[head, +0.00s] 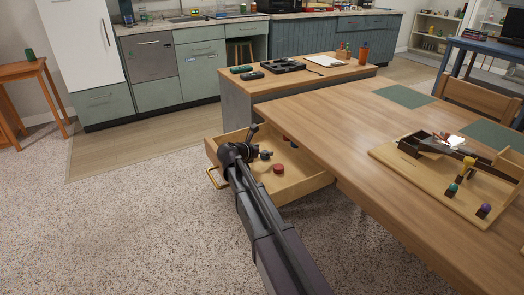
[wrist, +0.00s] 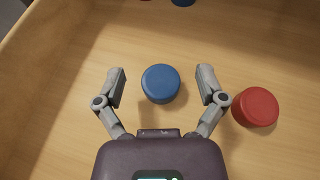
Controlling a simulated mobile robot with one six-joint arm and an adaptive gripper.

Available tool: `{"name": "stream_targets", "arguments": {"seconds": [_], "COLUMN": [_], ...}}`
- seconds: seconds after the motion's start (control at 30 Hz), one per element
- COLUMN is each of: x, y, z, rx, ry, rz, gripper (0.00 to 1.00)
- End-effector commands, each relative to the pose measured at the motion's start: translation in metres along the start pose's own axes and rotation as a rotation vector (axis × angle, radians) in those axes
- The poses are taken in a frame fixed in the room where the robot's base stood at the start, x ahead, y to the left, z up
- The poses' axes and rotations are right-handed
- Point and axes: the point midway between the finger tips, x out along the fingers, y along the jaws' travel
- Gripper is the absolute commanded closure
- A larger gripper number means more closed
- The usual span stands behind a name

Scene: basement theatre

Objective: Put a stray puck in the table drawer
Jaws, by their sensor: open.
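The table drawer (head: 308,187) is pulled open under the wooden table, and my gripper is inside it. In the wrist view, my gripper (wrist: 160,72) is open, with one finger on each side of a blue puck (wrist: 161,84). Gaps show between the puck and both fingers, and the puck appears to lie on the drawer floor. A red puck (wrist: 255,107) lies just outside the right finger; a red puck also shows in the drawer in the head view (head: 279,169). Another blue puck (wrist: 183,2) is cut off at the top edge. My arm hides part of the drawer in the head view.
The wooden table (head: 330,130) overhangs the drawer's right side. On it stands a wooden board (head: 430,185) with a dark mechanism and coloured pegs. A lower counter (head: 310,80) behind holds a dark tray and clipboard. The carpet left of the drawer is clear.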

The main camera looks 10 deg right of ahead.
Motion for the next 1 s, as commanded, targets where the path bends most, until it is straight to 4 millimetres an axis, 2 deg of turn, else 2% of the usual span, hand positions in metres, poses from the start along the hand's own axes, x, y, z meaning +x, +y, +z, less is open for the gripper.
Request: {"name": "stream_targets", "arguments": {"seconds": [0.17,0.43,1.0], "x": [-0.001,-0.006,-0.101], "y": [-0.002,-0.002,-0.002], "z": [0.001,0.014,0.013], "rx": [0.000,0.000,-0.001], "ry": [0.000,0.000,-0.001], "rz": [-0.001,-0.001,0.002], "gripper": [0.11,0.11,0.11]}}
